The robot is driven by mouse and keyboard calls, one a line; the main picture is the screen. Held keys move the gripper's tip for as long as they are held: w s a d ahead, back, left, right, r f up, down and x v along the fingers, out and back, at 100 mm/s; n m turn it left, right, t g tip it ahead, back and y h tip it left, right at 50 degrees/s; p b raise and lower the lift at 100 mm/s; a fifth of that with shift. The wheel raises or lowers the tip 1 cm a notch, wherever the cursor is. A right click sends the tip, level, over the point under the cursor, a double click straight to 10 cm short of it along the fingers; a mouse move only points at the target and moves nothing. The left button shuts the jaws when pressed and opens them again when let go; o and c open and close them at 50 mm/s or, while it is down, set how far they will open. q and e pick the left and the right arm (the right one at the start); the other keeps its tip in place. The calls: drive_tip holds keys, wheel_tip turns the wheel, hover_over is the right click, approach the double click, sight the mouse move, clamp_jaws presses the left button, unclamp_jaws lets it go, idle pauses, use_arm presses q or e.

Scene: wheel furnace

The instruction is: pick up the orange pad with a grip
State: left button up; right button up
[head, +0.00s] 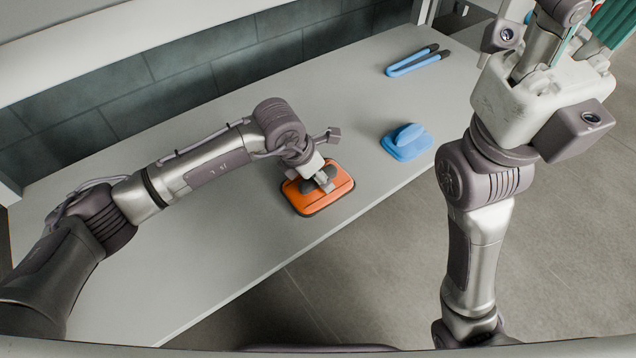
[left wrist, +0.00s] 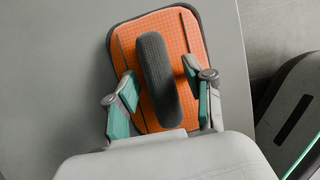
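The orange pad (head: 308,201) lies flat on the grey table near its front edge. In the left wrist view the orange pad (left wrist: 192,32) has a dark grey upright grip (left wrist: 158,80) along its middle. My left gripper (head: 322,180) is right above the pad. In the left wrist view my left gripper (left wrist: 160,90) is open, with its teal-padded fingers on either side of the grip. A gap shows between the fingers and the grip. My right arm is at the right of the head view; its fingers are out of the picture.
A blue pad with a blue grip (head: 407,142) sits on the table (head: 225,255) to the right of the orange pad. Blue-handled tongs or pliers (head: 417,62) lie farther back. A tiled wall (head: 130,105) bounds the table's far side. The table's left part is clear.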

use_arm(q)
drive_tip(key=shift+f, duration=0.1)
clamp_jaws()
drive_tip(key=shift+s, duration=0.1)
